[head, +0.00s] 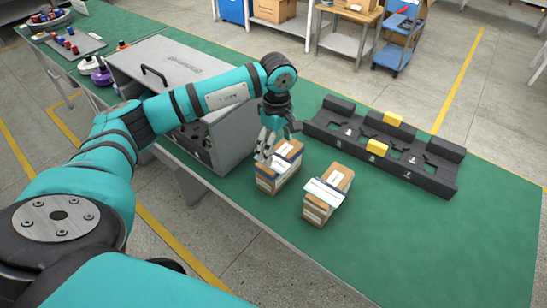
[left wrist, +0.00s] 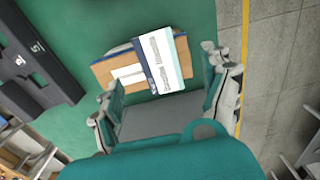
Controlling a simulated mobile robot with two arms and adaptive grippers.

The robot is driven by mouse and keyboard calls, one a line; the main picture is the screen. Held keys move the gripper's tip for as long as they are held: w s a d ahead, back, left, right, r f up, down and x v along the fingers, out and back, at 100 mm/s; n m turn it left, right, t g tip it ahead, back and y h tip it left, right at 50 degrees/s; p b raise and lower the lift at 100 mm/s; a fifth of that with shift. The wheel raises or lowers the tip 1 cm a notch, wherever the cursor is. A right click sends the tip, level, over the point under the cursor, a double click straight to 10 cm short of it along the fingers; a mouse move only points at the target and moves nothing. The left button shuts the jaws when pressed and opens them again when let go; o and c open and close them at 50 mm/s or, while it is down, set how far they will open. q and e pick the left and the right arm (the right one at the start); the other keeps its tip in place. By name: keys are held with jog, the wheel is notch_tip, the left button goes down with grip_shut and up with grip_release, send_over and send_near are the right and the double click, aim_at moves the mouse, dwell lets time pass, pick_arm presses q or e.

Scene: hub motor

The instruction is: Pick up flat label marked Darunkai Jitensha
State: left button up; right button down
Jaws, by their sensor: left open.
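Two brown cardboard boxes stand on the green bench in the head view: a left box (head: 284,166) and a right box (head: 339,177). A flat white label (head: 324,193) with a blue edge lies across the right box. In the left wrist view my left gripper (left wrist: 160,80) is open around a cardboard box (left wrist: 108,70) with a flat white and blue label (left wrist: 166,62) on top. The label print is too small to read. My right gripper is out of view.
A black fixture (head: 430,174) with slots and yellow blocks lies behind the boxes to the right. A grey metal case (head: 165,60) with a handle stands to the left, under my left arm. The green bench (head: 440,240) is clear at the front right.

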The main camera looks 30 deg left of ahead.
aim_at(279, 163)
pick_arm(q)
jog(key=f+p, duration=0.1)
jog(key=f, duration=0.1)
jog(key=d+f+p, duration=0.1)
jog(key=f, duration=0.1)
jog(key=shift+w+f, duration=0.1)
jog(key=shift+f, duration=0.35)
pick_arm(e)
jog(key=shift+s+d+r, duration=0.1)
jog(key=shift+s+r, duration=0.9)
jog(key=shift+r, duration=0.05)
pick_arm(q)
jog(key=shift+f, duration=0.1)
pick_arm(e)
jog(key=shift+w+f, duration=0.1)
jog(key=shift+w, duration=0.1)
pick_arm(q)
jog(key=shift+f+b, duration=0.15)
jog(key=shift+b, duration=0.25)
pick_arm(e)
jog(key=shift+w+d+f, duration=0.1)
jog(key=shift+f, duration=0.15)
pick_arm(q)
jog(key=shift+c, duration=0.4)
